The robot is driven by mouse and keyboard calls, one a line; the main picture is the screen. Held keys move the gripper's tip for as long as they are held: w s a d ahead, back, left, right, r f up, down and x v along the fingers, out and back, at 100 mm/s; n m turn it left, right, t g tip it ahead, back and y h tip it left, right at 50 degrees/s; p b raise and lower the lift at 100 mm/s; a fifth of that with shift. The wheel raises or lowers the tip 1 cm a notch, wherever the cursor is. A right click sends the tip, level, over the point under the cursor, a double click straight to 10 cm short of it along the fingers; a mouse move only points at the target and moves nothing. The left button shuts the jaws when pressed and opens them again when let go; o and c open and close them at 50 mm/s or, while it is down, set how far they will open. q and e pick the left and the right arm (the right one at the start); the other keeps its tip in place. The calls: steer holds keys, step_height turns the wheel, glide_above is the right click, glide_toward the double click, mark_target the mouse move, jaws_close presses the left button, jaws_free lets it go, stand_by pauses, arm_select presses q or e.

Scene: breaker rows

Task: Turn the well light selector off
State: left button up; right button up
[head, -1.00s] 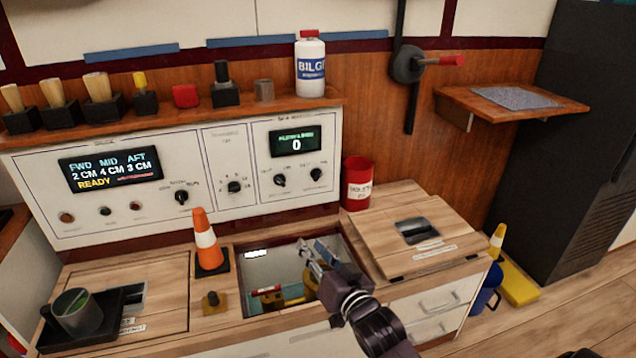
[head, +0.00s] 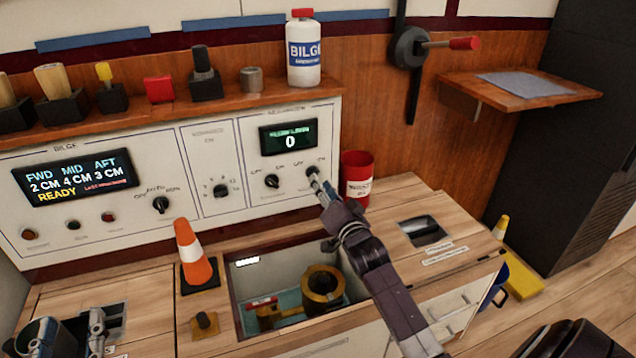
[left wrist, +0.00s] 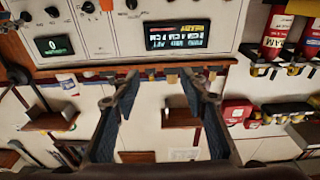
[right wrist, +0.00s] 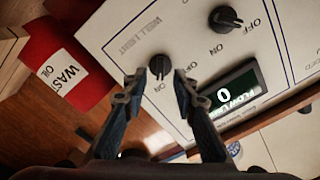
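The well light selector (right wrist: 160,65) is a small black knob on the white panel, under the words WELL LIGHT in the right wrist view. Its pale mark seems to face the ON label. In the head view the selector (head: 311,172) is the rightmost knob, partly hidden by my right gripper (head: 317,183). My right gripper (right wrist: 157,82) is open, its fingertips apart on either side of the knob; contact cannot be told. My left gripper (left wrist: 160,82) is open and empty in its wrist view. In the head view it appears low at the left (head: 97,322).
Another black OFF/ON knob (right wrist: 225,18) and the flow display (right wrist: 230,98) are close to the selector. A red waste oil can (head: 357,180) stands just right of the panel. Below is an open well (head: 245,290), with an orange cone (head: 194,255) beside it.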

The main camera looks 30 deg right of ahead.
arm_select(q)
steer(key=shift+s+d+r+t+h+b, duration=0.15)
steer(key=shift+r+t, duration=0.25)
steer(key=shift+r, duration=0.4)
steer(key=shift+s+r+t+h+b, duration=0.15)
steer(key=shift+r+t, duration=0.25)
steer(key=shift+r, duration=0.45)
steer(key=shift+s+d+r+t+h, duration=0.15)
steer(key=shift+r+t, duration=0.25)
steer(key=shift+r, duration=0.4)
arm_select(e)
steer(key=shift+x, duration=1.5)
arm_select(q)
steer(key=shift+a, duration=0.1)
arm_select(e)
jaws_close()
